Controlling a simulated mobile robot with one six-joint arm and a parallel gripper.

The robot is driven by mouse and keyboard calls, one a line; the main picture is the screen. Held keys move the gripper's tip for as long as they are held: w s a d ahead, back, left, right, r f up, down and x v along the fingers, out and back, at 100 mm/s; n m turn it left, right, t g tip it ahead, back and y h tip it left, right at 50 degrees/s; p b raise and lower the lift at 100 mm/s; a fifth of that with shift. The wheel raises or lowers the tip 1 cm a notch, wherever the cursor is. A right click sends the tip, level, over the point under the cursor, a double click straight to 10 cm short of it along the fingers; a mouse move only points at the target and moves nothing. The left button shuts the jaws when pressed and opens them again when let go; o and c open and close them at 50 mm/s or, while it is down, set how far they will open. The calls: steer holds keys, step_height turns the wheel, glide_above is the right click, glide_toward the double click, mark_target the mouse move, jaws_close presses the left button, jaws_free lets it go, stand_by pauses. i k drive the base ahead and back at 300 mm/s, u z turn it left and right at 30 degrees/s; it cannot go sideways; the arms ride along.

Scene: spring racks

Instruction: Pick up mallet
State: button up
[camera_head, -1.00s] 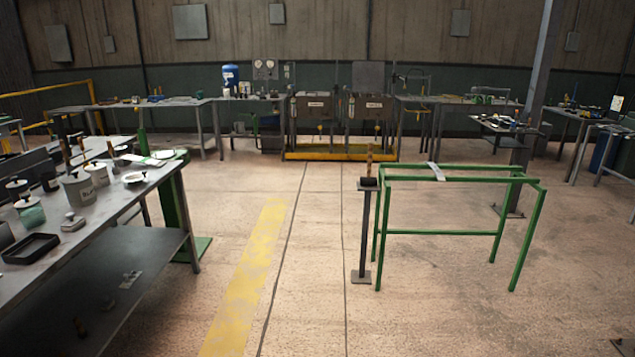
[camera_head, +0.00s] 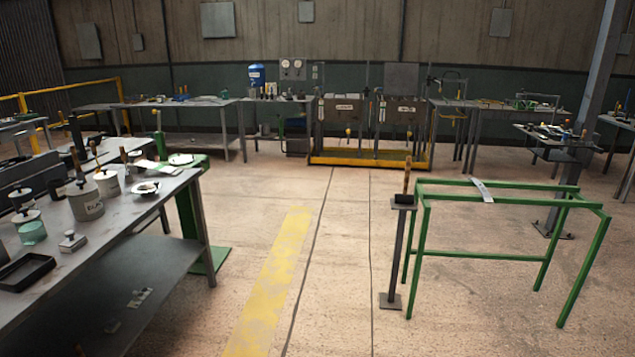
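A mallet (camera_head: 404,197) with a dark head and an upright wooden handle stands on the small top plate of a thin grey post stand (camera_head: 396,258), right of the picture's middle. The handle points up. The stand is beside the left end of a green metal frame (camera_head: 490,255) and looks close to it; I cannot tell whether they touch. My gripper is not in this view.
A grey workbench (camera_head: 135,225) with pots, a black tray (camera_head: 24,271) and small parts fills the left. Open floor with a yellow stripe (camera_head: 270,285) lies between it and the stand. Benches and a yellow-based tank unit (camera_head: 370,160) line the back wall.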

mark_target(400, 198)
steer(key=u, duration=0.2)
steer(key=i, duration=3.45)
